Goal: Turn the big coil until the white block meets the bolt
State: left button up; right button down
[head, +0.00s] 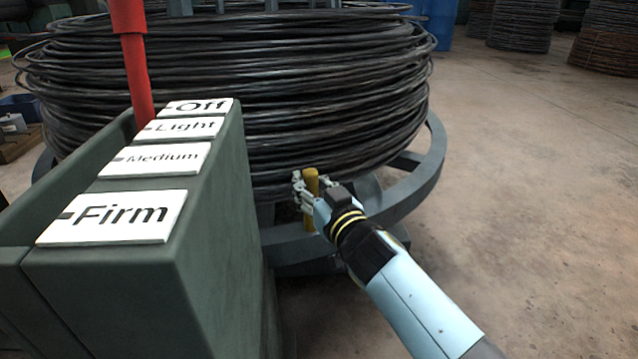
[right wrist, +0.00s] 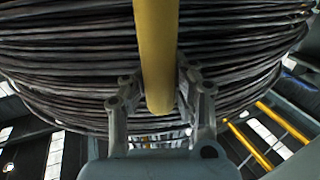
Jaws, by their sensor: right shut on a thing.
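The big coil (head: 330,100) of dark wire sits on a grey round ring frame (head: 432,160). A yellow upright handle (head: 311,180) stands at the ring's near edge. My right gripper (head: 308,190) is shut around this handle. In the right wrist view the yellow handle (right wrist: 156,60) runs down between the two fingers, with the wire coil (right wrist: 60,70) close behind it. I see neither a white block nor a bolt in these frames. My left gripper is not in view.
A grey-green box (head: 215,210) with white plates marked Off, Light, Medium and Firm (head: 115,217) stands at the left front. A red lever (head: 136,70) rises beside it. More wire coils (head: 520,25) stand far back right. The floor (head: 530,180) at right is clear.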

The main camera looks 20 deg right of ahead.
jog(key=c, duration=1.6)
grip_release()
jog(key=shift+a, duration=0.35)
jog(key=o, duration=0.6)
jog(key=shift+a+r, duration=0.2)
jog(key=shift+a, duration=0.15)
jog(key=s+d, duration=0.2)
jog(key=s, duration=1)
